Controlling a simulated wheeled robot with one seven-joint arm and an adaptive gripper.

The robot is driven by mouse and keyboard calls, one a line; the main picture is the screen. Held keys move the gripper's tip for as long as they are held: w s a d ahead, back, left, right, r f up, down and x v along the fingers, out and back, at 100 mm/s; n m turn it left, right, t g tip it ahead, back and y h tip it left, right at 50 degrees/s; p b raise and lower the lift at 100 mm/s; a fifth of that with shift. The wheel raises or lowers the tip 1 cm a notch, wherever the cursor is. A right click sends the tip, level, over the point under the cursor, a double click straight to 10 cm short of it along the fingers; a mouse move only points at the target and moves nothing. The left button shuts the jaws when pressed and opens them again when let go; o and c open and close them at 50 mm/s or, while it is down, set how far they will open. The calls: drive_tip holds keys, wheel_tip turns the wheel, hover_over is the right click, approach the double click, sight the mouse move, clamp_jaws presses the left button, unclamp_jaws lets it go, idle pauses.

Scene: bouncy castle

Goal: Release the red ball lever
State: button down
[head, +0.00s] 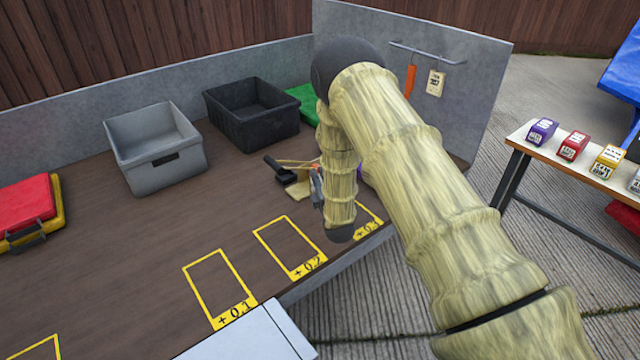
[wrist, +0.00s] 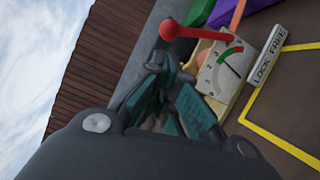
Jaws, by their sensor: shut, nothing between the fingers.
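The red ball (wrist: 168,30) of the lever shows in the wrist view, on a red rod running right above a white gauge (wrist: 224,70) with a dial marked 1, 2, 3. A "LOCK FREE" label (wrist: 268,55) is beside the gauge. My gripper (wrist: 162,62) is shut and empty, its tips just below the red ball in the picture; whether they touch it I cannot tell. In the head view my gripper (head: 316,186) is low over the bench, and my arm hides most of the lever device.
The brown bench (head: 130,235) has yellow outlined boxes along its front. A grey bin (head: 155,150) and a black bin (head: 252,113) stand at the back. A black-handled tool (head: 281,170) lies left of my gripper. A grey panel (head: 465,90) stands behind.

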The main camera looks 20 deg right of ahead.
drive_tip(key=shift+w+r, duration=0.15)
drive_tip(key=shift+w, duration=1.9)
